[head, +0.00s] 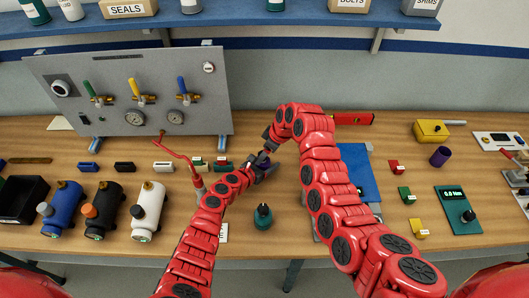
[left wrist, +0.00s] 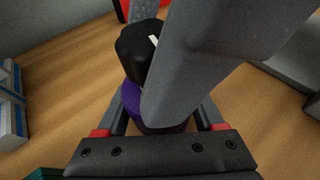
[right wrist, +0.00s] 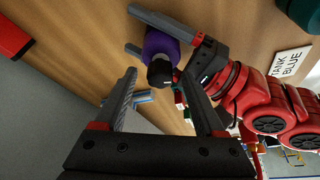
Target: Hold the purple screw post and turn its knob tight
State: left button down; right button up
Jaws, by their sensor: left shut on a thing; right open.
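The purple screw post (right wrist: 160,42) has a black knob (right wrist: 160,73) on its end. In the left wrist view the post's purple body (left wrist: 131,100) sits between my left fingers, and the black knob (left wrist: 135,48) shows above it. My left gripper (head: 262,167) is shut on the post's body, at the middle of the bench in the head view. My right gripper (head: 269,143) is open close above it, its fingertips near the knob. I cannot tell whether they touch it. A grey right finger hides part of the post in the left wrist view.
A teal knobbed post (head: 263,217) stands just in front. A blue plate (head: 357,175) lies to the right, partly behind my right arm. A gauge panel (head: 135,92) stands behind. A purple cup (head: 440,156) stands far right.

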jog(key=shift+f, duration=0.15)
jog(key=shift+c, duration=0.2)
grip_shut()
jog(key=shift+a+m, duration=0.1)
jog(key=shift+m, duration=0.3)
jog(key=m+t+h, duration=0.1)
jog(key=m, duration=0.2)
jog(key=shift+s+m, duration=0.15)
jog(key=shift+m, duration=0.15)
jog(key=m, duration=0.2)
jog(key=m+t+h, duration=0.1)
jog(key=m, duration=0.1)
jog(key=shift+a+m+h, duration=0.15)
jog(key=shift+m+h, duration=0.15)
jog(key=shift+m, duration=0.1)
